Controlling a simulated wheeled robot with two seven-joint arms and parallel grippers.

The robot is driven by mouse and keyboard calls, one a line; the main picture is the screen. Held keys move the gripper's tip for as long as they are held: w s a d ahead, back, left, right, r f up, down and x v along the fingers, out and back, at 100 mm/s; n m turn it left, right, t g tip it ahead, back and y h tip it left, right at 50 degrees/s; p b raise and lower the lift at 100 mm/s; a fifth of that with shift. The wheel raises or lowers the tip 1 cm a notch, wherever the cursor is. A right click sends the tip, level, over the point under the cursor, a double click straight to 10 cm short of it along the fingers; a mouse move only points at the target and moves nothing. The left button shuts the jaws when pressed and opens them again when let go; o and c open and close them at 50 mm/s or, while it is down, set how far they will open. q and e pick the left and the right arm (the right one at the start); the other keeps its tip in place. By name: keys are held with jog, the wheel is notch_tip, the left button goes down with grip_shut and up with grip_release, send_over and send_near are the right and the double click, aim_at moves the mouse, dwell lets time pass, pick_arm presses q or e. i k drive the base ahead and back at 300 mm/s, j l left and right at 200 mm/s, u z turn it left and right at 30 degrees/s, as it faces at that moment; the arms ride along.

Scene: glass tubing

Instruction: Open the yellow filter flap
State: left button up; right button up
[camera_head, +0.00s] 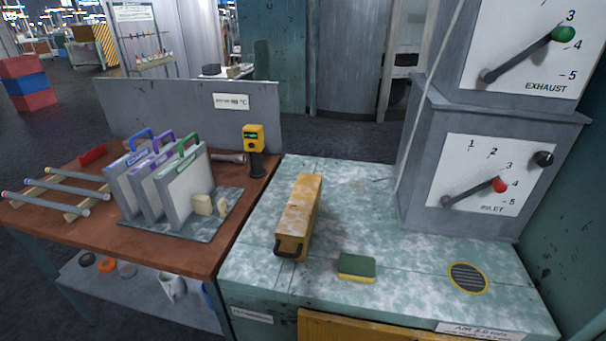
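A yellow panel (375,329) shows at the bottom edge, on the front of the pale green, worn cabinet (340,185). It looks like the filter flap. Only its upper strip is in view; the rest is cut off by the frame, so I cannot tell its latch or hinge, or whether it is fully shut. A white label (480,331), partly cut off, sits at the cabinet's front edge to its right. Neither of my grippers is in view.
On the cabinet top lie a long yellow box (301,207) with a dark handle, a green-and-yellow sponge (357,267) and a yellow-rimmed round vent (468,278). A grey housing (415,185) with lever dials stands right. A brown table (185,250) with filter panels (188,192) stands left.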

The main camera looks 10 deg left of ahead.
aim_at(293, 233)
jog(key=i+j, duration=0.2)
jog(key=i, duration=0.25)
jog(key=i+j, duration=0.25)
jog(key=i, duration=0.15)
jog(key=k+l+u, duration=0.1)
jog(key=l, duration=0.15)
jog(key=j+z, duration=0.2)
jog(key=i+j, duration=0.05)
